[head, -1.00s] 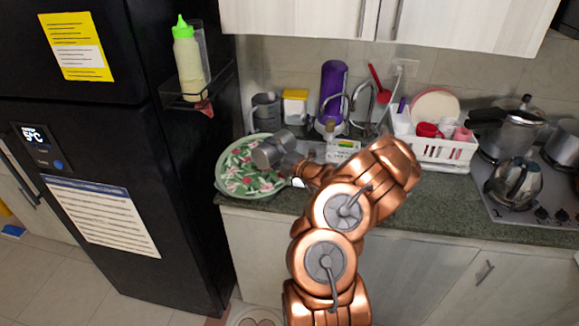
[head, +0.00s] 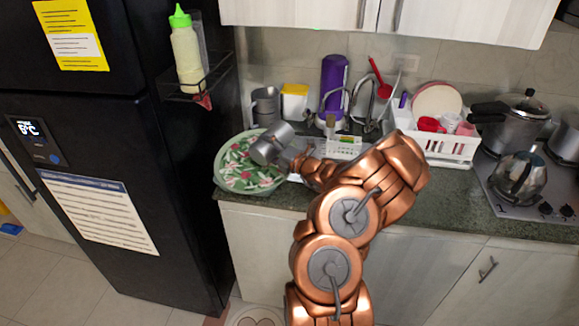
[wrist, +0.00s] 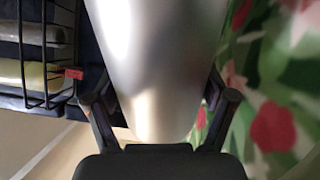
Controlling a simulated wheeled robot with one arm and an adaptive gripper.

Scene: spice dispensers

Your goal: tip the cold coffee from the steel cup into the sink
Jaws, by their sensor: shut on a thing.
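My gripper (wrist: 158,125) is shut on the steel cup (wrist: 158,60), whose smooth side fills the middle of the wrist view between the two dark fingers. In the head view the steel cup (head: 270,144) is tilted over the green floral tray (head: 228,184) at the left end of the counter. The cup's inside and any coffee are hidden. The sink is mostly hidden behind my arm; its tap (head: 370,95) stands at the back of the counter, to the right of the cup.
A white dish rack (head: 455,147) with red cups stands right of the tap. A purple bottle (head: 333,85) and a grey mug (head: 265,105) stand along the wall. A black fridge (head: 100,180) borders the counter on the left. A kettle (head: 520,178) is on the stove.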

